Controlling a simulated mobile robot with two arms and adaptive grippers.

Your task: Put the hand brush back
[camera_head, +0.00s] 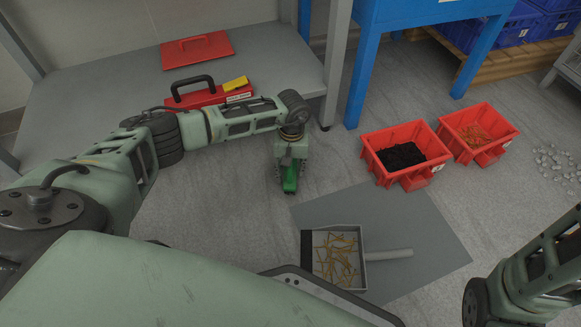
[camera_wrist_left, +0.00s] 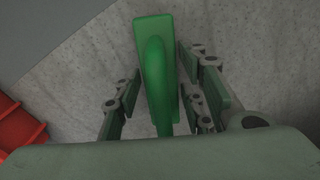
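The green hand brush (camera_head: 290,179) shows under my left gripper (camera_head: 285,168) in the head view, over the grey floor left of the dustpan. In the left wrist view the brush (camera_wrist_left: 155,55) lies lengthwise between the fingers of my left gripper (camera_wrist_left: 158,102). The fingers stand apart, with a gap left of the handle; the right fingers are close to the brush. I cannot tell whether they touch it. The handle's near end is hidden by the gripper body. My right arm shows at the lower right, but its gripper is out of view.
A dustpan (camera_head: 307,260) with yellowish pieces lies on a grey mat (camera_head: 430,245). Red bins with black (camera_head: 425,172) and orange (camera_head: 492,154) contents stand right. A red toolbox (camera_head: 200,98) sits on a grey shelf (camera_head: 110,85). Clear bits litter the far right floor.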

